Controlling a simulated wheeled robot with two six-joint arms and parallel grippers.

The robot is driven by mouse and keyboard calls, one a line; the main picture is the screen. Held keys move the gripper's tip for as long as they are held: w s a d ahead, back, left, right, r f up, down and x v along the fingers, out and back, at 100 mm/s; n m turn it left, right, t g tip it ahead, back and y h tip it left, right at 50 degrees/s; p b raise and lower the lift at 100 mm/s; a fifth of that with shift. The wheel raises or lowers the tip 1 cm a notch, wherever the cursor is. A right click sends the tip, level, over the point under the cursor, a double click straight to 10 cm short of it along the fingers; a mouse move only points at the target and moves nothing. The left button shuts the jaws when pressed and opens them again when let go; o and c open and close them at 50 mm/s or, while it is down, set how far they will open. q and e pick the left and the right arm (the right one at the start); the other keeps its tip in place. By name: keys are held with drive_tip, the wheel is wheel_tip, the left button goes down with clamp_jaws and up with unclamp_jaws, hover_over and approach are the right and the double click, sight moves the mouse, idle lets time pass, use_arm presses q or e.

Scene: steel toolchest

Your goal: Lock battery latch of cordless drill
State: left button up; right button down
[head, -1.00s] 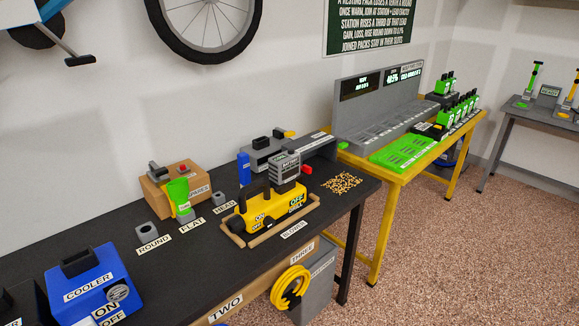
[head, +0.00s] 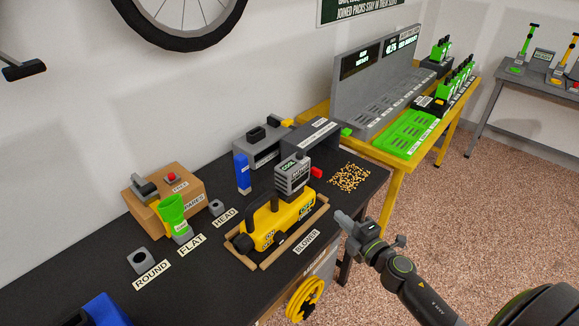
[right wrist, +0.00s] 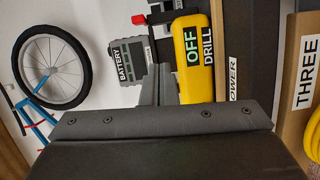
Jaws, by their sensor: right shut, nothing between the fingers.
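The yellow drill (head: 287,218) lies in a wooden cradle (head: 272,262) on the dark bench. In the right wrist view its yellow body (right wrist: 191,60) carries OFF and DRILL labels. A grey battery (head: 291,177) stands on it; its BATTERY label shows in the right wrist view (right wrist: 128,62). A small red tab (head: 316,172), perhaps the latch, sticks out beside the battery; a red tab also shows in the right wrist view (right wrist: 139,19). My right gripper (head: 342,217) is shut and empty, apart from the drill, at the bench's front edge. My left gripper is not in view.
A blue upright block (head: 242,173) and grey housings (head: 262,149) stand behind the drill. Scattered yellow bits (head: 350,177) lie to its right. A yellow table (head: 393,165) adjoins at the back right.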

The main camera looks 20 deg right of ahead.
drive_tip(key=r, duration=0.1)
drive_tip(key=w+a+r+n, duration=0.1)
drive_tip(key=r+y, duration=0.1)
drive_tip(key=shift+w+a+r+n, duration=0.1)
drive_tip(key=shift+w+a+n, duration=0.1)
drive_tip(key=shift+a+n, duration=0.15)
drive_tip(key=p, duration=0.2)
approach(310, 176)
drive_tip(key=w+a, duration=0.2)
drive_tip(key=w, duration=0.1)
drive_tip(key=w+a, duration=0.1)
drive_tip(key=w, duration=0.1)
drive_tip(key=shift+a, duration=0.4)
drive_tip(key=d+b, duration=0.1)
drive_tip(key=w+d+b, duration=0.1)
drive_tip(key=d, duration=0.1)
drive_tip(key=shift+w, duration=0.2)
drive_tip(key=shift+w+d, duration=0.15)
drive_tip(key=shift+d, duration=0.2)
